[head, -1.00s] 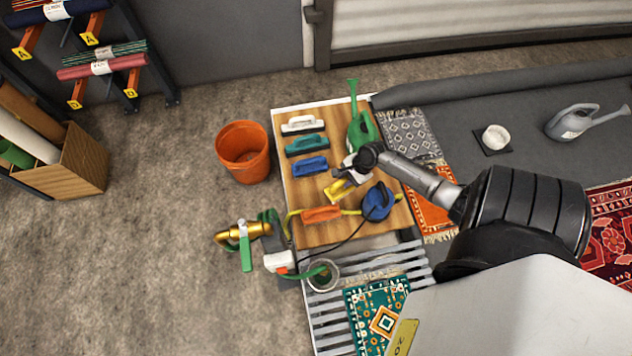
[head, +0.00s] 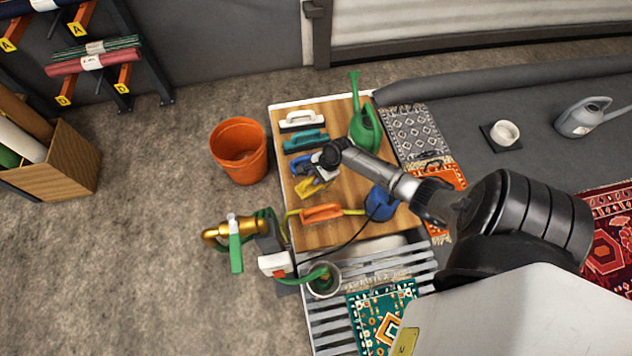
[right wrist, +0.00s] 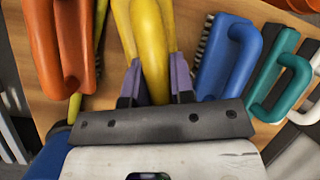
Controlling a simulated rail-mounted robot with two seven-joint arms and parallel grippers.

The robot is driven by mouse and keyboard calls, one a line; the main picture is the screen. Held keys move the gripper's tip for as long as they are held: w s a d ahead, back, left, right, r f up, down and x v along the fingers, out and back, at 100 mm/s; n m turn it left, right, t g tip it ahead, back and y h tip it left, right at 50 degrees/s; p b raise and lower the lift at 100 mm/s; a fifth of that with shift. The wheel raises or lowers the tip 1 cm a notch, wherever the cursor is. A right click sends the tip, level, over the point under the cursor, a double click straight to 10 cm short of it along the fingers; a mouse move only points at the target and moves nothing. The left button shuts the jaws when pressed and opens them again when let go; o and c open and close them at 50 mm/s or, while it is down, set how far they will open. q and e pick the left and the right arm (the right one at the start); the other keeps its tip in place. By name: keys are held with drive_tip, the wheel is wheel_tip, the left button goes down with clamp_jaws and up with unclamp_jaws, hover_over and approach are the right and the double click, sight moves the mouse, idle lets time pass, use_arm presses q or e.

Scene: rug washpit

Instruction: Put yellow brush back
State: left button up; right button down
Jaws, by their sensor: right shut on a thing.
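The yellow brush (head: 309,188) is over the wooden table top (head: 350,228), between the blue brush (head: 300,166) and the orange brush (head: 321,213). My right gripper (head: 322,172) reaches over it from the right and is shut on it. In the right wrist view, the yellow brush (right wrist: 150,45) runs between the purple fingertips, with the orange brush (right wrist: 62,50) to the left and the blue brush (right wrist: 226,55) close on the right. The gripper partly hides the yellow and blue brushes in the head view. I cannot tell whether the yellow brush touches the table. My left gripper is out of view.
A teal brush (head: 305,141) and a white brush (head: 301,121) lie farther back in the row. A green watering can (head: 365,132) and a round blue object (head: 380,203) stand on the table's right side. An orange bucket (head: 240,150) stands on the floor to the left.

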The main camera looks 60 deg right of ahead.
wheel_tip(320, 180, down, 3)
drive_tip(key=shift+f+b, duration=0.1)
drive_tip(key=shift+b, duration=0.85)
drive_tip(key=c, duration=1.4)
unclamp_jaws()
drive_tip(key=o, duration=0.4)
